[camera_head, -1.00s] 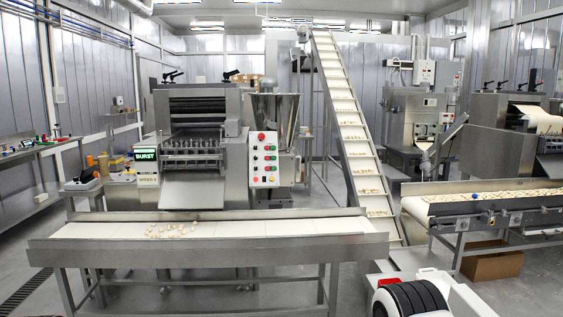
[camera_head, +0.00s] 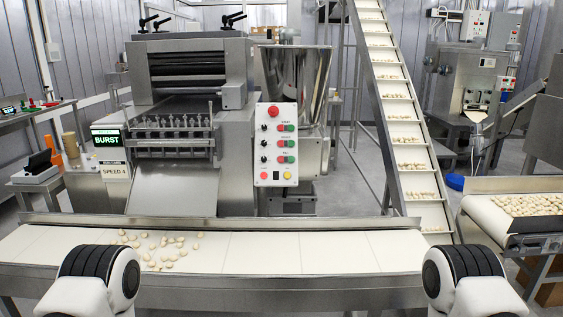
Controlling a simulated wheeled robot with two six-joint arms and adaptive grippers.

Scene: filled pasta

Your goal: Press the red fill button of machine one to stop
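Machine one (camera_head: 190,110) is the large steel machine in front of me. Its white control panel (camera_head: 279,180) faces me, with a large red mushroom button (camera_head: 273,110) on top. Below are rows of black knobs, each beside a red and a green button; the lowest row's red button (camera_head: 281,159) seems to sit under a label, which is too small to read surely. A green-lit display (camera_head: 108,139) reads BURST. Neither gripper shows; only upper parts of my two white and black arms stand at the bottom corners. Nothing touches the panel.
A white conveyor (camera_head: 280,255) with loose filled pasta (camera_head: 160,247) runs across in front of the machine, between me and the panel. An inclined conveyor (camera_head: 408,140) rises behind at right. Another belt (camera_head: 490,220) with pasta stands at right. A speed sign (camera_head: 115,180) hangs below the display.

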